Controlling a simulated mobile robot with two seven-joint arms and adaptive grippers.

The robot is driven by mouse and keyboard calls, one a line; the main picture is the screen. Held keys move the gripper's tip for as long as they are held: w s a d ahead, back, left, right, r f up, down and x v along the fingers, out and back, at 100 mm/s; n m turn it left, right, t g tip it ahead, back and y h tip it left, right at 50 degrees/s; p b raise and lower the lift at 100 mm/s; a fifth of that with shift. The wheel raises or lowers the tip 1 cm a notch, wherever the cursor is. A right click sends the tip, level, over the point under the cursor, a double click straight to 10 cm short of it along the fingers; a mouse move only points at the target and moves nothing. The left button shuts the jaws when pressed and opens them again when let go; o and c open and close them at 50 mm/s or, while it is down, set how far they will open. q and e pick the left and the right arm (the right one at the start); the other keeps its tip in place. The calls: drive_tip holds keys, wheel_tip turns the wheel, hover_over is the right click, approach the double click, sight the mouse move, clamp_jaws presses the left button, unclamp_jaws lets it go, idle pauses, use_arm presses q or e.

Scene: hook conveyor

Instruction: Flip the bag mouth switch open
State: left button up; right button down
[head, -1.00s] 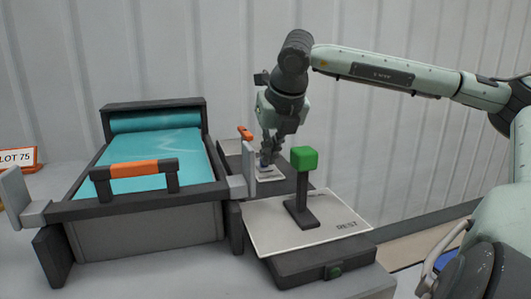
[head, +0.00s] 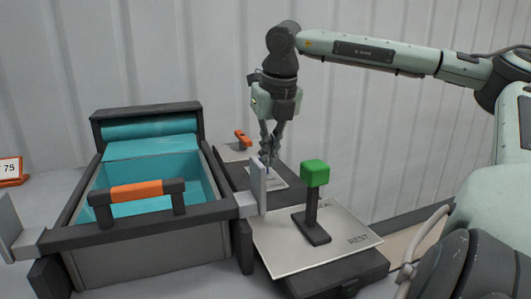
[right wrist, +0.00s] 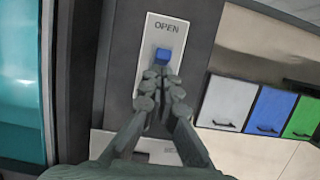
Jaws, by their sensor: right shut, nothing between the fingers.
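The bag mouth switch is a small blue toggle (right wrist: 167,55) on a white plate marked OPEN (right wrist: 167,27) in the right wrist view. In the head view its plate (head: 280,181) lies on a dark base right of the bag frame, mostly hidden. My right gripper (head: 268,160) points down over it, shut and empty. In the right wrist view its fingertips (right wrist: 163,74) are at the toggle's lower edge; I cannot tell whether they touch. The teal bag (head: 150,150) stands in a dark frame (head: 150,233), its mouth open onto a hollow inside. My left gripper is not in view.
An orange handle (head: 137,188) spans the frame's front. A green block on a post (head: 315,173) stands on a REST plate (head: 357,240), close to my right gripper. An orange lever (head: 242,137) sits behind the switch. Coloured cabinets (right wrist: 265,108) show at the right.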

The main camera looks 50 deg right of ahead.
drive_tip(key=shift+w, duration=0.1)
drive_tip(key=shift+r+p, duration=0.55)
drive_tip(key=shift+r, duration=0.3)
